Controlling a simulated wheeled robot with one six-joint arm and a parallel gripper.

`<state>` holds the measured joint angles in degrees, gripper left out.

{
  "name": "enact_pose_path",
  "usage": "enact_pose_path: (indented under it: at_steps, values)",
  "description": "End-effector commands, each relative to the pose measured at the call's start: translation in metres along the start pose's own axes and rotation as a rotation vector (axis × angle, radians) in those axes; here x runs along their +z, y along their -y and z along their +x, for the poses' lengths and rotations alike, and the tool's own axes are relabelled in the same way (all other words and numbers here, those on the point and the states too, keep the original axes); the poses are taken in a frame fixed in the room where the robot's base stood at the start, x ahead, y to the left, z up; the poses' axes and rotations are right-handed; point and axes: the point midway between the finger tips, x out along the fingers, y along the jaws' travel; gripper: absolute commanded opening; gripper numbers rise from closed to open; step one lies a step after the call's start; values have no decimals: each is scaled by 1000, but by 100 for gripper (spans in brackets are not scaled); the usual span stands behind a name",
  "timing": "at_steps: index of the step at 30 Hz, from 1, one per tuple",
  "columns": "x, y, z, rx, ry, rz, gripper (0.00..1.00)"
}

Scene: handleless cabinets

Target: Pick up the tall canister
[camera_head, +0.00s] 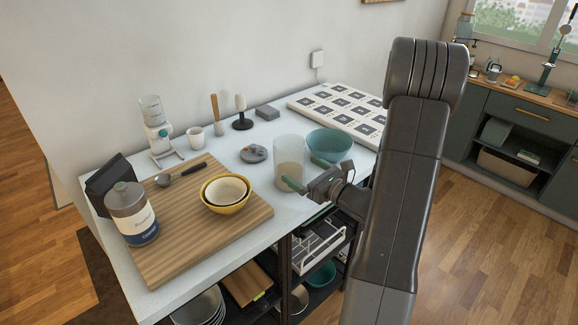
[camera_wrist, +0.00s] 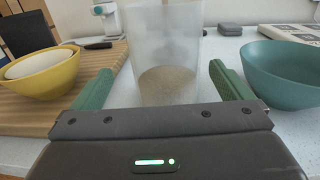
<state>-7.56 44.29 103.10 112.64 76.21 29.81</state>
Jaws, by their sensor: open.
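The tall canister (camera_head: 290,150) is a clear cylinder with beige grains in its lower part. It stands upright on the pale countertop (camera_head: 190,262), left of a teal bowl (camera_head: 330,142). My gripper (camera_head: 303,172) is open at the near side of the canister, low over the counter. In the wrist view, the canister (camera_wrist: 166,50) is centred between my two green fingers (camera_wrist: 160,85), with one finger to each side. I cannot tell how far the fingertips reach around it, and no contact shows. The canister's top is cut off in the wrist view.
The teal bowl (camera_wrist: 283,75) is close to my right finger. A wooden board (camera_head: 180,245) holds a yellow bowl (camera_head: 226,204) and a jar with a blue label (camera_head: 131,214). A grey disc-shaped item (camera_head: 253,153) lies left of the canister. A patterned white panel (camera_head: 340,112) lies behind.

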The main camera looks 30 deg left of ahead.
Motion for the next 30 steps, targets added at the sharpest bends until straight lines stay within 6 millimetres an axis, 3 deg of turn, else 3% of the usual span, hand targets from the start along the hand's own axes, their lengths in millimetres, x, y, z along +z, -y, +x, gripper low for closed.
enact_pose_path:
  at_steps: [5,12,20,30]
  values:
    - [0,3,14,2,-2,1,98]
    - [-1,7,48,2,-2,1,98]
    - [-2,7,52,0,-1,0,96]
    - [-2,7,51,0,-1,0,30]
